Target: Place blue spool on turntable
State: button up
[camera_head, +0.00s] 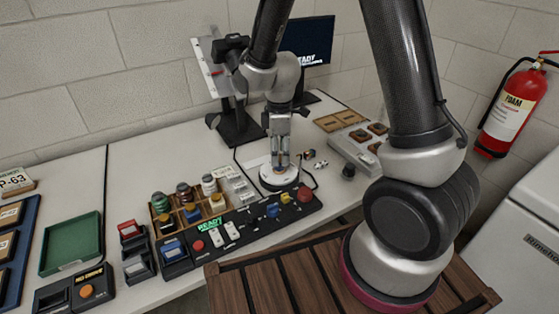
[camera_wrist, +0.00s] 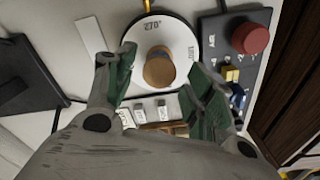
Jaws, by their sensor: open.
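A spool (camera_wrist: 158,67) with a tan wooden end stands on the white turntable (camera_wrist: 178,35) in the wrist view, near the disc's middle. My gripper (camera_wrist: 162,75) is open, with one green-padded finger on each side of the spool; gaps show between the pads and the spool. In the head view my gripper (camera_head: 281,161) points down over the turntable (camera_head: 272,183), and the fingers largely hide the spool there.
A rack (camera_head: 174,221) with several spools stands left of the turntable. A black control panel (camera_head: 240,234) with a red knob (camera_head: 305,194) runs along the front. A green tray (camera_head: 72,243) lies at left. A monitor (camera_head: 308,43) and stand are behind my arm.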

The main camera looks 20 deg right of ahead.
aim_at(280, 157)
notch_tip(280, 157, up, 8)
jog(key=s+d+r+m+t, duration=0.2)
jog(key=s+d+r+m, duration=0.6)
jog(key=r, duration=0.5)
jog(key=s+d+r+m+t, duration=0.1)
jog(key=s+d+r+m, duration=0.1)
jog(key=s, duration=0.4)
jog(key=s+d+r+m+t, duration=0.1)
jog(key=s+d+r+m, duration=0.1)
jog(key=s+d+m, duration=0.2)
jog(key=shift+s+d+m, duration=0.35)
jog(key=shift+s+m, duration=0.05)
jog(key=shift+s, duration=0.6)
